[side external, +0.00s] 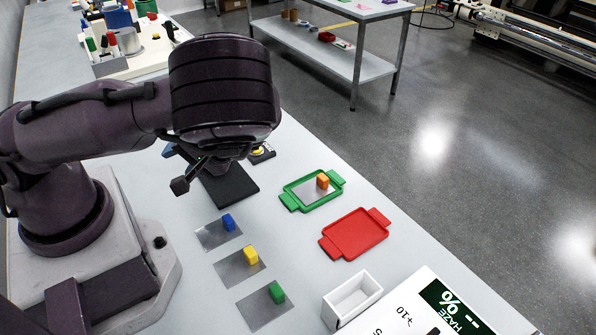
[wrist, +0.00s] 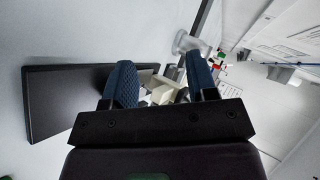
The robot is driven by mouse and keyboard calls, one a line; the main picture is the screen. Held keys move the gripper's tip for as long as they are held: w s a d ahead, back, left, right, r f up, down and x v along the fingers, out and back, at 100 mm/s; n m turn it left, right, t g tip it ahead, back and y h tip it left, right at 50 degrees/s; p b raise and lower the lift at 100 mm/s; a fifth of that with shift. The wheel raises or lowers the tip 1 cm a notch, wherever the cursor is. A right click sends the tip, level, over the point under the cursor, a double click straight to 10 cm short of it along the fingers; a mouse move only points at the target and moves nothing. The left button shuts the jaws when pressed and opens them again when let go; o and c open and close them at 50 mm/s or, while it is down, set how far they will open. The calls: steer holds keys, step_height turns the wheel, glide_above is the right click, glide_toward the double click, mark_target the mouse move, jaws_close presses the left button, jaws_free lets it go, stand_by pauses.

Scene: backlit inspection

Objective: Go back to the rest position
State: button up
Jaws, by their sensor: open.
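My gripper (side external: 178,168) is open and empty, raised above the bench beside a black slab. In the wrist view its two blue ridged fingers (wrist: 160,72) stand apart with no object held between them. An orange block (side external: 322,180) stands on a grey plate in the green tray (side external: 290,200). The red tray (side external: 355,235) is empty. A blue block (side external: 228,222), a yellow block (side external: 250,255) and a green block (side external: 277,292) each sit on a grey plate in front of the arm.
The black slab (side external: 230,188) lies below the gripper and also shows in the wrist view (wrist: 65,98). An open white box (side external: 352,298) stands beside a haze display panel (side external: 430,312). Coloured items crowd the bench's far end. The bench between plates and trays is clear.

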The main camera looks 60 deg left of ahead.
steer(key=d+r+m+t+h, duration=0.3)
steer(key=d+r+m+h, duration=0.4)
steer(key=d, duration=0.5)
step_height(320, 180, up, 19)
steer(key=a+m+t+h, duration=0.1)
steer(key=m+t+h, duration=0.1)
steer(key=t, duration=0.7)
steer(key=shift+s+a+f+m+t, duration=0.2)
steer(key=shift+s+a+m+t, duration=0.1)
steer(key=shift+a, duration=0.1)
stand_by(1.9)
